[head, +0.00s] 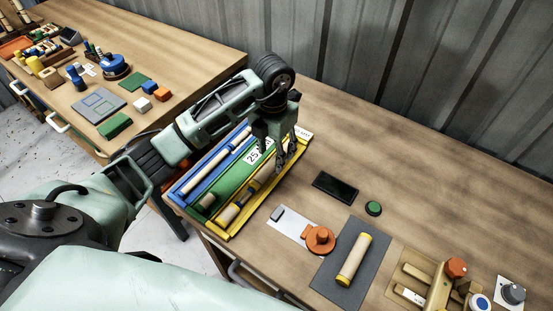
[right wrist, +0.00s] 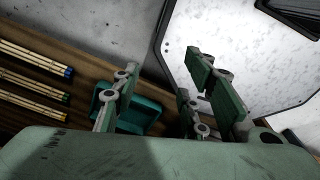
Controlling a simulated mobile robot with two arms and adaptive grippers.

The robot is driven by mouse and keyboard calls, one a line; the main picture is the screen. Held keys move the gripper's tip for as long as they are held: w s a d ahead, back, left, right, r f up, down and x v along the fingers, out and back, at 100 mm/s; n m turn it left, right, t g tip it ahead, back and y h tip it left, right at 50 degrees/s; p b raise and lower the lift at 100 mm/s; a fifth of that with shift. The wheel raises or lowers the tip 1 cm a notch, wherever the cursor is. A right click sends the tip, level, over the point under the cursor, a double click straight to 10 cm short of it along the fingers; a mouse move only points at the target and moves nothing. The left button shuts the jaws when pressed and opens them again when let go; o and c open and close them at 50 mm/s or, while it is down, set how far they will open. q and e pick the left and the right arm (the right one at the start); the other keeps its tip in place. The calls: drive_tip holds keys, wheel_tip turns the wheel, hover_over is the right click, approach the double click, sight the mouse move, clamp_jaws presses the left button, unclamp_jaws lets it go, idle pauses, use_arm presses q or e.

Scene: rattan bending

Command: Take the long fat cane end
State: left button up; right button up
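In the head view a rack with blue, green and yellow channels holds pale canes: one in the blue channel (head: 228,150), one partly covered in the green (head: 208,200), and one in the yellow (head: 236,207). Which is the long fat one I cannot tell for certain. My left gripper (head: 284,160) points down over the rack's far right end, by the yellow channel; its fingers overlap, so its opening and any contact are unclear. My right gripper (right wrist: 168,97) is open and empty in the right wrist view, fingers wide apart.
A pale cane with yellow ends (head: 354,258) lies on a grey mat (head: 335,285). Nearby are an orange round fixture (head: 319,239), a black panel (head: 335,187) and a green button (head: 373,208). A teal bin (right wrist: 140,115) and banded canes (right wrist: 35,60) show in the right wrist view.

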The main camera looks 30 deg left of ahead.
sight(274, 159)
use_arm(q)
drive_tip(key=f, duration=0.1)
drive_tip(key=f+p, duration=0.1)
drive_tip(key=shift+w+a+f, duration=0.1)
drive_tip(key=shift+w+f, duration=0.35)
drive_tip(key=shift+f, duration=0.75)
drive_tip(key=c, duration=0.6)
clamp_jaws()
use_arm(e)
drive_tip(key=shift+w+d+r, duration=0.2)
drive_tip(key=shift+w+r, duration=0.55)
drive_tip(key=shift+r, duration=0.15)
